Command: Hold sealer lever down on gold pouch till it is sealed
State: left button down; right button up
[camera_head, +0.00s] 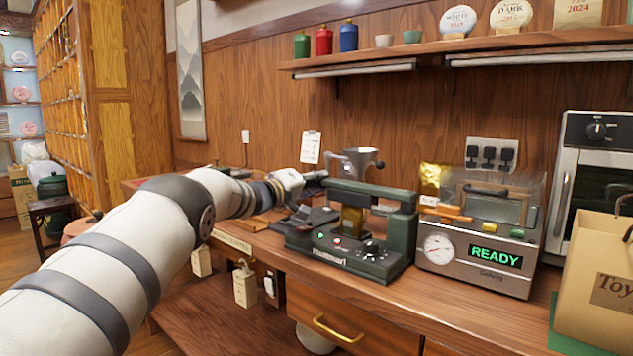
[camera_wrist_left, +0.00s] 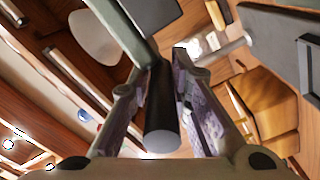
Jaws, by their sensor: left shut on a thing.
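The dark green sealer (camera_head: 340,253) stands on the wooden counter. Its green lever bar (camera_head: 375,193) lies roughly level above the base. A gold pouch (camera_head: 352,221) shows upright under the bar; I cannot tell how firmly the bar presses it. My left gripper (camera_head: 314,180) is at the left end of the lever. In the left wrist view my left gripper (camera_wrist_left: 160,80) is shut around a dark round handle (camera_wrist_left: 163,130), the lever's grip, with a finger on each side. The right gripper is not in view.
Right of the sealer is a boxy machine with a gauge and a green READY display (camera_head: 495,255). Another gold packet (camera_head: 435,176) stands behind it. A paper bag (camera_head: 600,280) is at the far right. A metal funnel (camera_head: 357,160) is behind the lever. A shelf (camera_head: 440,57) hangs above.

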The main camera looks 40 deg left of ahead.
pick_arm(q)
jog(key=c, duration=1.5)
grip_release()
jog(key=shift+f, duration=0.85)
jog(key=shift+c, duration=0.2)
jog(key=shift+d+r, duration=0.1)
jog(key=shift+r, duration=0.05)
jog(key=shift+s, duration=0.5)
jog(key=s+a, duration=0.1)
jog(key=s, duration=1)
jog(key=shift+a+r, duration=0.2)
jog(key=shift+r, duration=0.1)
